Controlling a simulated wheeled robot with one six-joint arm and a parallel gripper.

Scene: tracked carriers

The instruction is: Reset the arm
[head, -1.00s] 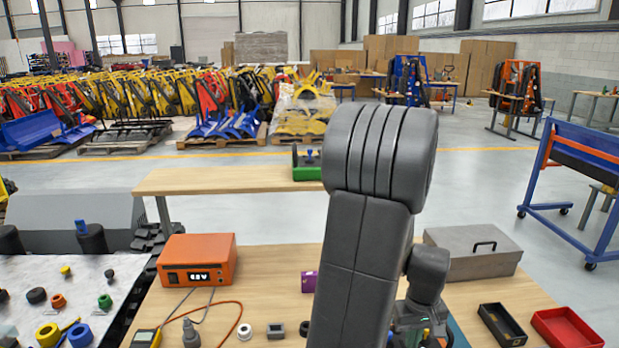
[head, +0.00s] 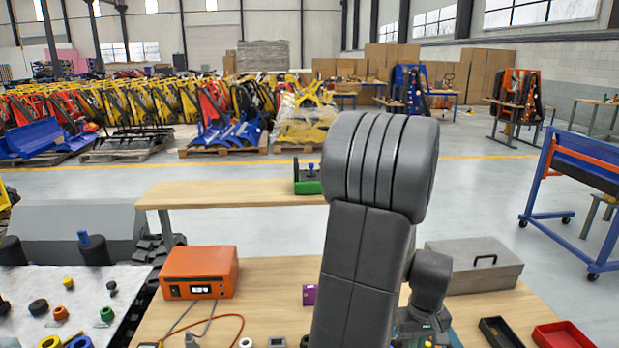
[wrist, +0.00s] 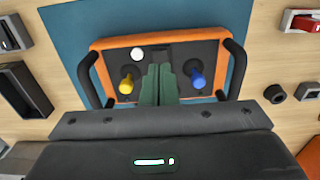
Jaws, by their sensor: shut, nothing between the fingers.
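My arm (head: 370,210) stands folded upright in the middle of the head view and hides much of the bench. In the wrist view, my gripper (wrist: 160,70) has its green fingers together with nothing between them. The fingers are over an orange-framed control box (wrist: 106,60) with two dark side handles. A yellow joystick (wrist: 127,82) is left of the fingers and a blue joystick (wrist: 196,76) right of them. A white round knob (wrist: 138,53) is at the upper left. I cannot tell whether the fingertips touch the box. The box lies on a blue mat (wrist: 75,35).
The bench holds an orange power unit (head: 199,272), a grey toolbox (head: 470,266), a black tray (head: 502,333) and a red tray (head: 562,335). A green-based control box (head: 307,184) stands on the rear table (head: 230,193). Grey floor lies open beyond.

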